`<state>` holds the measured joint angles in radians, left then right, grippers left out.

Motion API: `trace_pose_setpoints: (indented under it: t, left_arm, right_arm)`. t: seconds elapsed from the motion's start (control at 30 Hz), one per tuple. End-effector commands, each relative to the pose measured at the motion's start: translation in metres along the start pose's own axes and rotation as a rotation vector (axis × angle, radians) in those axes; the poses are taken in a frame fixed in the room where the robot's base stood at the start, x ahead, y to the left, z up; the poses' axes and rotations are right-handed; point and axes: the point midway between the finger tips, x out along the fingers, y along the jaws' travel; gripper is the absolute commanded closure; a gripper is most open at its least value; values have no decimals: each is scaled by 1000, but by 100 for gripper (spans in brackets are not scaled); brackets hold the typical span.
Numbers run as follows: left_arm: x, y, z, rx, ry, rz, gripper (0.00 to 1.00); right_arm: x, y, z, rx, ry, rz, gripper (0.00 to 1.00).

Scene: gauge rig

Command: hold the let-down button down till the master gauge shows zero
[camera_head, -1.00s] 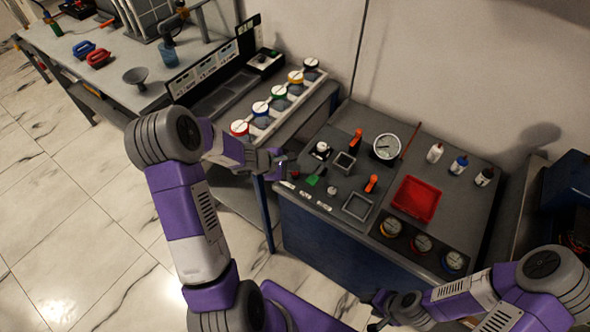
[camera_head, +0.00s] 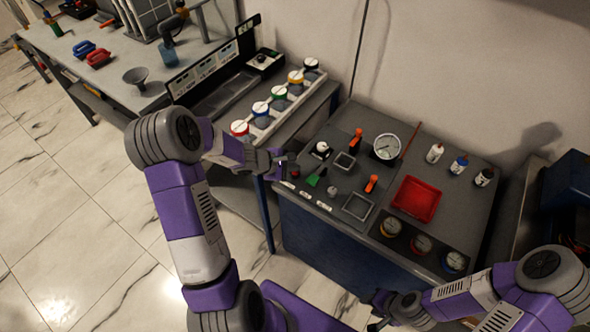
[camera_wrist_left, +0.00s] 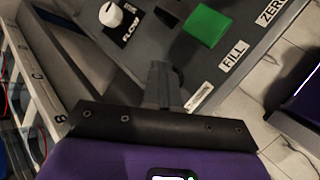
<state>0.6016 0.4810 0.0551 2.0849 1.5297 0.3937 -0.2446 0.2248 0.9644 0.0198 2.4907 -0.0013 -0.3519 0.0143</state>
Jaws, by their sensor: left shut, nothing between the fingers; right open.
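The master gauge (camera_head: 388,147) is a round white dial at the back of the grey-topped rig; its reading is too small to tell. A small red button (camera_head: 295,173), apparently the let-down button, sits at the rig's left front corner, behind a label. My left gripper (camera_head: 288,162) is shut and empty, its fingertips close to this button. In the left wrist view the shut fingers (camera_wrist_left: 165,72) point down at the panel beside a partly hidden label (camera_wrist_left: 199,96). The button is hidden there, so contact cannot be told. My right gripper (camera_head: 376,309) is open and low in front of the rig.
A red tray (camera_head: 416,198) and several small bottles (camera_head: 459,165) are further right. A gauge rack (camera_head: 262,122) is to the left.

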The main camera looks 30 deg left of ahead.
Motion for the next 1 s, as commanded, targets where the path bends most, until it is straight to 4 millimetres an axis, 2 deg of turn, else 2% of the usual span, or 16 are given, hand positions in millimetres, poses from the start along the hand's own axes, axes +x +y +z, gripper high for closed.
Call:
trace_pose_setpoints:
  t: [0.67,1.0]
  left_arm:
    - [0,0,0,-1,1,-2,100]
    - [-12,8,9,1,1,-1,100]
  right_arm:
    - [0,0,0,0,0,0,57]
    - [-12,-4,0,0,0,0,57]
